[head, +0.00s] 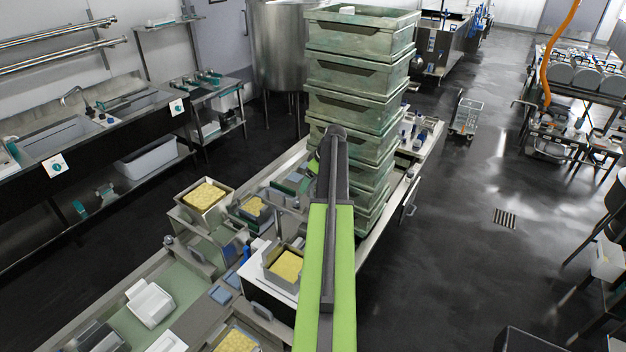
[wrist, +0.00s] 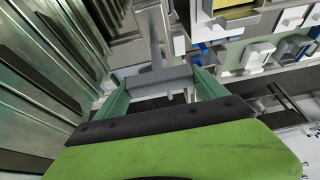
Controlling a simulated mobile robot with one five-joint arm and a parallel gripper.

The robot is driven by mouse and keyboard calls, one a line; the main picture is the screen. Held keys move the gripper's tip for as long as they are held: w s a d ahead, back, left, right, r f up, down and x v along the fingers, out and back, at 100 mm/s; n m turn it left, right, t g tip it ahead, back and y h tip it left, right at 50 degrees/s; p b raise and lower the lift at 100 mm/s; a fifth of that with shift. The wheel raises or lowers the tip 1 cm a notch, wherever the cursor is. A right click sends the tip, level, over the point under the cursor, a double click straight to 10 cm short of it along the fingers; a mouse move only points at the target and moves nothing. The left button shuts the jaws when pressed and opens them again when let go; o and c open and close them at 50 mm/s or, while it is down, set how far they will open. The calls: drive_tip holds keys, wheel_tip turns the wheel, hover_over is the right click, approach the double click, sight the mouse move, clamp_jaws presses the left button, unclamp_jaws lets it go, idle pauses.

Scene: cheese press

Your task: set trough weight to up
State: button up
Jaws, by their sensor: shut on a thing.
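My gripper (wrist: 160,88) shows in the wrist view with its two green fingers on either side of a grey block. The fingers are shut on this block, which looks like the trough weight (wrist: 158,76). A flat grey bar runs up from the block toward the top of the wrist view. In the head view my own arm hides the gripper and the weight, so the weight's height cannot be told there.
A tall stack of green crates (head: 360,75) stands close by my arm; its ribbed side fills the left of the wrist view. Square moulds with yellow cheese (head: 205,195) stand on the bench to the left. The floor at right (head: 450,230) is mostly clear.

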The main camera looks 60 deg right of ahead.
drive_tip(key=o, duration=2)
drive_tip(key=shift+r, duration=0.1)
drive_tip(key=p+v, duration=1.1)
drive_tip(key=v, duration=0.1)
drive_tip(key=shift+s, duration=0.1)
drive_tip(key=shift+a, duration=0.1)
